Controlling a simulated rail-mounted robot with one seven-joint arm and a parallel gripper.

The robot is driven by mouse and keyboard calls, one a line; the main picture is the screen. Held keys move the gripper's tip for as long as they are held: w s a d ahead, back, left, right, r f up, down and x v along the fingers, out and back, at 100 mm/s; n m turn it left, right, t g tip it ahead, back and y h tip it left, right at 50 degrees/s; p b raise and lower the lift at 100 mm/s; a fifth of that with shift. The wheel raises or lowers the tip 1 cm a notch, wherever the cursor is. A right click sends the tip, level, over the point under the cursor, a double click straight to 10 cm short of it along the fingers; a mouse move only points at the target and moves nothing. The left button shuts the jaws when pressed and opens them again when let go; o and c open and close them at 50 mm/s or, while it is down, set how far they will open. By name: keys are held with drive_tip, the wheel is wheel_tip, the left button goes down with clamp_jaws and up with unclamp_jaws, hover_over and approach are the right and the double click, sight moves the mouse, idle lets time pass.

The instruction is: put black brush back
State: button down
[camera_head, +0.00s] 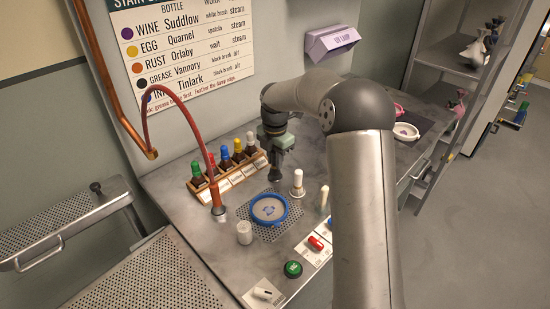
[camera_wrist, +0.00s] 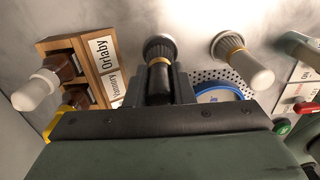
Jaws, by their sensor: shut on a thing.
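My gripper (camera_head: 276,160) is over the worktop, between the bottle rack and the white brush, pointing down. In the wrist view my gripper (camera_wrist: 160,82) is shut on the handle of the black brush (camera_wrist: 160,52). The brush is upright, with a pale band on its handle and a round grey end lowermost. In the head view the black brush (camera_head: 276,178) shows below the fingers, at or just above the worktop; I cannot tell whether it touches. The white brush (camera_head: 298,183) stands upright to its right and also shows in the wrist view (camera_wrist: 243,62).
The bottle rack (camera_head: 225,184) is close on the left. A blue-rimmed dish (camera_head: 268,209) on a perforated plate lies in front. A white cup (camera_head: 244,233), green button (camera_head: 293,269) and red switch (camera_head: 316,243) are nearer. A red hose (camera_head: 188,120) arches at left.

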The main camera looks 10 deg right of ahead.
drive_tip(key=shift+f, duration=0.15)
drive_tip(key=shift+f, duration=0.4)
drive_tip(key=shift+f, duration=0.15)
idle(0.7)
drive_tip(key=c, duration=0.8)
unclamp_jaws()
drive_tip(key=shift+c, duration=0.2)
drive_tip(key=shift+r+p, duration=2.8)
drive_tip(key=shift+r, duration=1)
